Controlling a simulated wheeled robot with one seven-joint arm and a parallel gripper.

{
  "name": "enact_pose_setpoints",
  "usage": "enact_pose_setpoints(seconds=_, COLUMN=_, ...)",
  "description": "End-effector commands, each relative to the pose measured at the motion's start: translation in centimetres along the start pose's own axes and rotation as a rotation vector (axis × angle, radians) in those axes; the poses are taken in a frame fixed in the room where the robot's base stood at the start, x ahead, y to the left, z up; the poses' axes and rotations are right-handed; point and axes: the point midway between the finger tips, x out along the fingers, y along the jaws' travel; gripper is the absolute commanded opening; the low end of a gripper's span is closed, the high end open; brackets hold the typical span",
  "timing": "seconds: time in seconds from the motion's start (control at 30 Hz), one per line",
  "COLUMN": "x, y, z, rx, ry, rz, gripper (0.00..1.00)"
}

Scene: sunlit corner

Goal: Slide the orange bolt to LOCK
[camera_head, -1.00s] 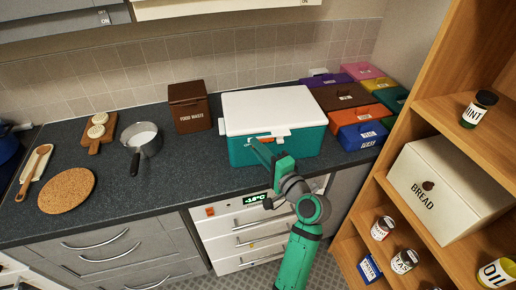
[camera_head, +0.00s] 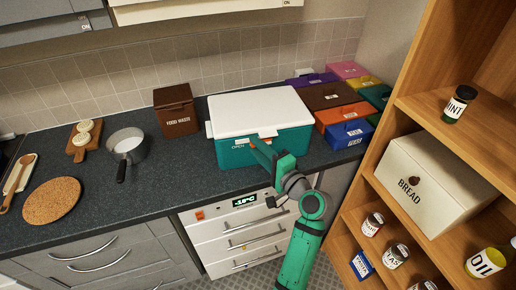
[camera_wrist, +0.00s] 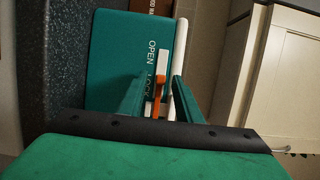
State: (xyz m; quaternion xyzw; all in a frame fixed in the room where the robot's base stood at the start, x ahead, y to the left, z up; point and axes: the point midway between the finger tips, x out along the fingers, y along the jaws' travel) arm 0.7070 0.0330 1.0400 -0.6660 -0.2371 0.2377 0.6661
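The orange bolt (camera_wrist: 157,84) sits at a white strip on the front of the teal cool box (camera_wrist: 115,48). In the wrist view it is beside the LOCK lettering, past the OPEN lettering. My gripper (camera_wrist: 158,101) is open, with one finger on each side of the bolt and gaps showing. In the head view, my gripper (camera_head: 262,150) is at the box front, just under the lid. The OPEN label (camera_head: 238,147) shows to its left, while LOCK is hidden behind the gripper. The white lid (camera_head: 258,110) is down on the box.
A brown food waste bin (camera_head: 175,112) stands left of the box, and coloured boxes (camera_head: 345,132) crowd its right side. A saucepan (camera_head: 126,146) and cork mat (camera_head: 52,201) are farther left. A wooden shelf with a bread bin (camera_head: 430,180) rises at right.

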Motion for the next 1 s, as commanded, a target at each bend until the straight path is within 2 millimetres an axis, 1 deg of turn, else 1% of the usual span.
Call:
enact_pose_setpoints(seconds=0.17, x=-0.2, y=0.0, z=0.0, rx=0.0, ry=0.001, rz=0.0, gripper=0.31)
enact_pose_setpoints(seconds=0.27, x=-1.1, y=0.0, z=-0.1, rx=0.0, ry=0.002, rz=0.0, gripper=0.31)
enact_pose_setpoints(seconds=0.37, x=-2.6, y=0.0, z=-0.2, rx=0.0, ry=0.006, rz=0.0, gripper=0.31)
enact_pose_setpoints(seconds=0.6, x=-7.1, y=0.0, z=-0.2, rx=0.0, ry=0.005, rz=0.0, gripper=0.31)
enact_pose_setpoints(seconds=0.7, x=-8.7, y=0.0, z=-0.1, rx=0.0, ry=0.004, rz=-0.001, gripper=0.31)
enact_pose_setpoints(seconds=0.83, x=-10.1, y=0.0, z=-0.1, rx=0.0, ry=0.003, rz=0.0, gripper=0.31)
enact_pose_setpoints(seconds=1.0, x=-10.9, y=0.0, z=0.0, rx=0.0, ry=0.002, rz=0.0, gripper=0.31)
